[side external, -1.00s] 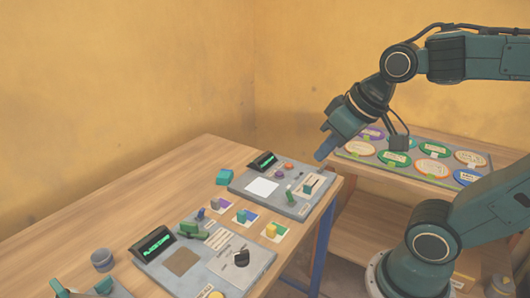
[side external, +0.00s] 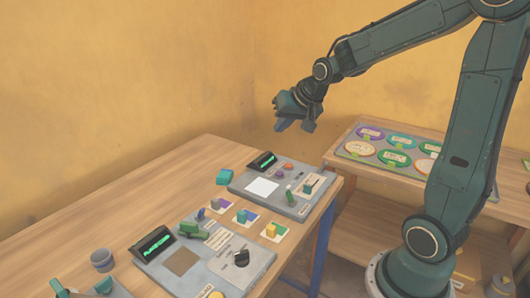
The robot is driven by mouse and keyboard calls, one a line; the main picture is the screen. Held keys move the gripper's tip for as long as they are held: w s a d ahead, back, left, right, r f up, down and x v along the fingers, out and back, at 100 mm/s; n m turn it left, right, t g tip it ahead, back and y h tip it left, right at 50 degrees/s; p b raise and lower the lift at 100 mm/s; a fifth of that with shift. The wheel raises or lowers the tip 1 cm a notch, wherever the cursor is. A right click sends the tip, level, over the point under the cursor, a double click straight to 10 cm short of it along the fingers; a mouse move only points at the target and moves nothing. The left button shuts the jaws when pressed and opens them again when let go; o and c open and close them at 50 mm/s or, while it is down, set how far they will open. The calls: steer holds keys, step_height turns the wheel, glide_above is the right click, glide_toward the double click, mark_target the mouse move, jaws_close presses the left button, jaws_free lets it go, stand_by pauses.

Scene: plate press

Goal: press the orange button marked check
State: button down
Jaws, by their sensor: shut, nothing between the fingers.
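An orange button (side external: 288,166) sits near the back edge of the far grey panel (side external: 236,186), close to a purple button (side external: 279,173). Any marking on it is too small to read. My gripper (side external: 281,126) is shut and empty, pointing down. It hangs in the air above the back part of the far panel, clear of the buttons and touching nothing.
The far panel also has a small display (side external: 262,161), a white square (side external: 262,187) and levers. Coloured blocks stand between the panels. A shelf at right holds a tray of oval plates (side external: 391,158).

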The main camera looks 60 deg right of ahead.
steer(key=w+d+f+m, duration=0.3)
steer(key=w+d+f, duration=0.15)
steer(key=d, duration=0.35)
steer(key=m+t+h, duration=0.1)
steer(key=m+h, duration=0.1)
steer(key=m, duration=0.1)
glide_above(291, 166)
step_height(291, 166, down, 6)
steer(key=shift+f, duration=0.15)
steer(key=shift+w+f, duration=0.1)
steer(key=shift+f, duration=0.05)
steer(key=shift+f, duration=4.3)
steer(key=shift+f, duration=0.8)
steer(key=shift+r, duration=0.85)
